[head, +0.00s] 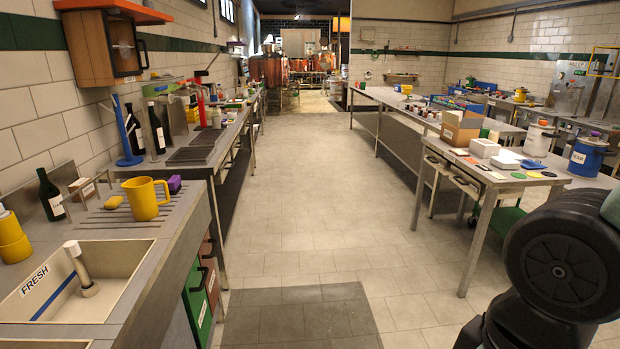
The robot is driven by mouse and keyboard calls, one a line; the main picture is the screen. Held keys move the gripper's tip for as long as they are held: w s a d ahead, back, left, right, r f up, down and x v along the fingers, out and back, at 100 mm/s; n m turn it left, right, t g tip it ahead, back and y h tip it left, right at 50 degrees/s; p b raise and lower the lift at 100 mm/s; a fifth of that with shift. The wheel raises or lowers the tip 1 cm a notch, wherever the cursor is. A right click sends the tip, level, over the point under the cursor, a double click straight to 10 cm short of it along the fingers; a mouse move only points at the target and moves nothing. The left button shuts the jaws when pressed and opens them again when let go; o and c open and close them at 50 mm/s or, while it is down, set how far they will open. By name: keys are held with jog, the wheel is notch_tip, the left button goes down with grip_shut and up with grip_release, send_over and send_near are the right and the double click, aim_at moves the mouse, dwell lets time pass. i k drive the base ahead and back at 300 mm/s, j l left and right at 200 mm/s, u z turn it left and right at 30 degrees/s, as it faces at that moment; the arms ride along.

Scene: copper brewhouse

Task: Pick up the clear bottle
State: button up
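I cannot make out a bottle that is surely clear. A dark green bottle (49,195) with a white label stands beside the sink on the left counter. Two more dark bottles stand farther back, one with a pale label (156,130) and one near the blue stand (133,131). A small pale bottle-like item (217,118) is on the far left bench, too small to tell its material. A dark link of my arm fills the lower right. My gripper is not in view.
A yellow mug (146,199) stands on the drainboard beside the sink basin (75,281). The right table (475,189) holds a cardboard box (461,130), white boxes and coloured discs. A blue pot (587,157) stands at far right. The tiled aisle (297,190) between is clear.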

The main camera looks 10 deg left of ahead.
aim_at(216, 121)
jog(key=i+l+u, duration=0.15)
jog(key=i, duration=1.9)
jog(key=i+j+u, duration=0.1)
jog(key=i, duration=1.9)
jog(key=i+u, duration=0.15)
jog(key=i, duration=0.85)
jog(key=i+l+u, duration=0.1)
jog(key=i, duration=0.9)
jog(key=i+j+u, duration=0.1)
jog(key=i+u, duration=0.4)
jog(key=i+l+u, duration=0.1)
jog(key=i+u, duration=0.35)
jog(key=i+l+u, duration=0.25)
jog(key=i+u, duration=0.25)
jog(key=i+l+u, duration=0.15)
jog(key=i+u, duration=0.3)
jog(key=k, duration=0.05)
